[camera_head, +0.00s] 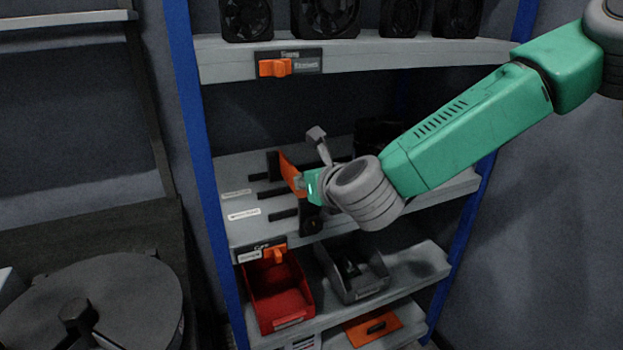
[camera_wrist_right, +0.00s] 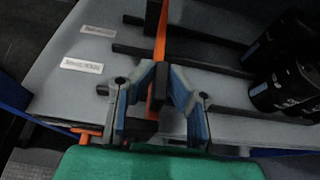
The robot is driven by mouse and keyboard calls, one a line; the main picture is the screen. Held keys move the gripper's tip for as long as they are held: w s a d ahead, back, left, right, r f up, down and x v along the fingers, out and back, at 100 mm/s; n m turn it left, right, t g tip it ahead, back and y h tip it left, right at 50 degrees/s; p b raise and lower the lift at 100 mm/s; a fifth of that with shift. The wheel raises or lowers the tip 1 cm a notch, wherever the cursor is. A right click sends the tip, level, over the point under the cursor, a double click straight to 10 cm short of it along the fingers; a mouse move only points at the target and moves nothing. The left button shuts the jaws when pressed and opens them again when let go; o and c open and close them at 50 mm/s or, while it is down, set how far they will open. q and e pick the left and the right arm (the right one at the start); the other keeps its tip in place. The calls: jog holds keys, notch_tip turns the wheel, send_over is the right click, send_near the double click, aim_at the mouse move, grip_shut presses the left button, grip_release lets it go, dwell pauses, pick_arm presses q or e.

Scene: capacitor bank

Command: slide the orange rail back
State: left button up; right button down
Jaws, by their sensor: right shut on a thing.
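The orange rail (camera_head: 289,172) stands across the middle shelf (camera_head: 236,180), over several dark slots or bars, with black end pieces. In the wrist view the orange rail (camera_wrist_right: 161,35) runs from the top edge down between my fingers. My right gripper (camera_head: 306,184) reaches in from the right and is shut on the rail near its front end. In the wrist view the fingers of my right gripper (camera_wrist_right: 158,82) lie on either side of it. My wrist hides part of the shelf in the head view. My left gripper is not in view.
Black cylinders (camera_wrist_right: 282,62) stand on the shelf to the right of the rail. An orange latch (camera_head: 275,255) is on the shelf's front edge. Red (camera_head: 279,290) and grey (camera_head: 352,270) bins sit below. Fans (camera_head: 325,18) stand on the shelf above.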

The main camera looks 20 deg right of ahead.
jog(key=c, duration=1.6)
grip_release()
jog(key=v, duration=1.2)
jog(key=shift+d+f, duration=0.1)
jog(key=s+f+n+g, duration=0.3)
jog(key=s+f+n, duration=0.2)
jog(key=f+n, duration=0.65)
jog(key=s+f+n+g, duration=0.4)
jog(key=s+f+n, duration=0.3)
jog(key=f, duration=0.7)
jog(key=s+d+f+n+g, duration=0.3)
jog(key=s+d+f+n, duration=0.1)
jog(key=s+n, duration=0.3)
jog(key=s+d+f+n+g+h+p, duration=0.1)
jog(key=s+d+f+n+g, duration=0.1)
jog(key=s+d+f+n, duration=0.2)
jog(key=s+f+n, duration=0.3)
jog(key=s+n, duration=0.1)
jog(key=n, duration=0.2)
jog(key=shift+d+f+g, duration=0.3)
jog(key=shift+f+g, duration=0.05)
jog(key=shift+g, duration=0.05)
